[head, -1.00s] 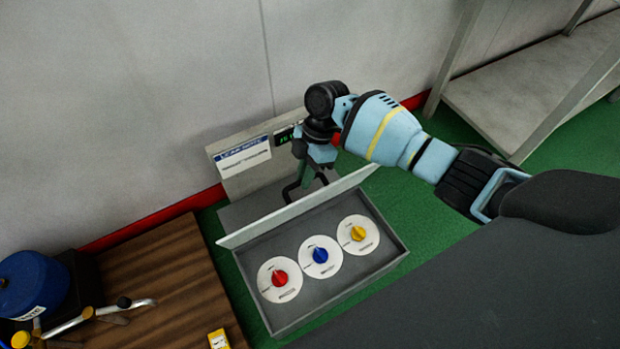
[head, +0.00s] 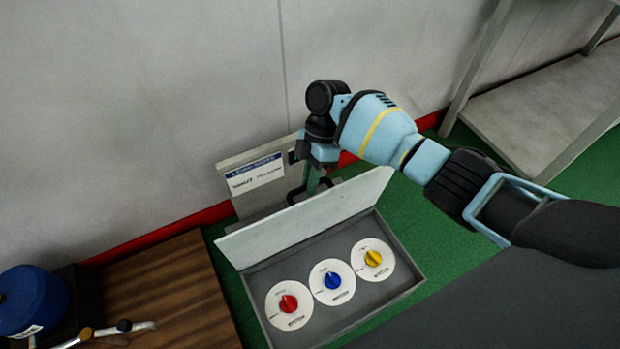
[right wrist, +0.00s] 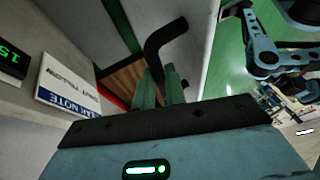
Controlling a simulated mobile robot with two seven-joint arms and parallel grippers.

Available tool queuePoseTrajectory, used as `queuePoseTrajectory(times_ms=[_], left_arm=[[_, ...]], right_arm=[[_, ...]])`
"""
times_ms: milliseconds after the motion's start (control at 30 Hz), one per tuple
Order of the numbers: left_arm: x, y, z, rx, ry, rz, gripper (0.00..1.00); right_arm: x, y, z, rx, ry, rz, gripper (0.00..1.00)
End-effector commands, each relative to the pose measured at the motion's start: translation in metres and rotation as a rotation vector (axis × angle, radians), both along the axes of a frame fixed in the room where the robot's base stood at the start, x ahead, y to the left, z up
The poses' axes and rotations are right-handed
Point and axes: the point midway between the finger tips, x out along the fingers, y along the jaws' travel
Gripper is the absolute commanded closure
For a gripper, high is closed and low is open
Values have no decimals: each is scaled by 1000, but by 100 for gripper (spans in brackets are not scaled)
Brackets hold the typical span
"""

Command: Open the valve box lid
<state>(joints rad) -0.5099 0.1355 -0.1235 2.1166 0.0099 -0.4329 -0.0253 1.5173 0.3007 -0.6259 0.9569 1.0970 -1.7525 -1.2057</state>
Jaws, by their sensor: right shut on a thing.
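The valve box (head: 408,286) is a grey open-topped box on the green floor, low in the head view. Its pale lid (head: 305,218) stands raised along the box's back edge, inner face showing. Inside are a red dial (head: 288,304), a blue dial (head: 332,281) and a yellow dial (head: 373,259). My right gripper (head: 312,182) is behind the lid, shut on the black lid handle (head: 326,184). In the right wrist view the green fingers (right wrist: 160,88) close on the bent black handle (right wrist: 165,38). I make out no left gripper fingers.
A grey unit with a "LEAK NOTE" label (head: 255,174) stands behind the lid by the wall. A wooden surface (head: 170,290) with a blue container (head: 30,300) is at left. A grey shelf (head: 540,115) is at right. Green floor is clear right of the box.

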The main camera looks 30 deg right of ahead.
Motion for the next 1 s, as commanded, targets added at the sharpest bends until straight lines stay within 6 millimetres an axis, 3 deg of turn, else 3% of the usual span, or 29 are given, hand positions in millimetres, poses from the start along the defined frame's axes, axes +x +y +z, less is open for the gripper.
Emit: queuePoseTrajectory(times_ms=[67,100,233,567,1000], left_arm=[[0,0,-1,0,1,0,64],[0,0,-1,0,1,0,64],[0,0,0,0,0,0,64],[1,0,2,-1,-3,0,64],[5,0,12,-1,-17,0,64]], right_arm=[[-5,-3,-9,-13,15,1,100],[-5,-3,-9,-12,15,1,82],[-4,-2,-7,-9,12,0,66],[-1,-3,1,-5,6,-1,66],[20,-27,55,-6,6,-1,66]])
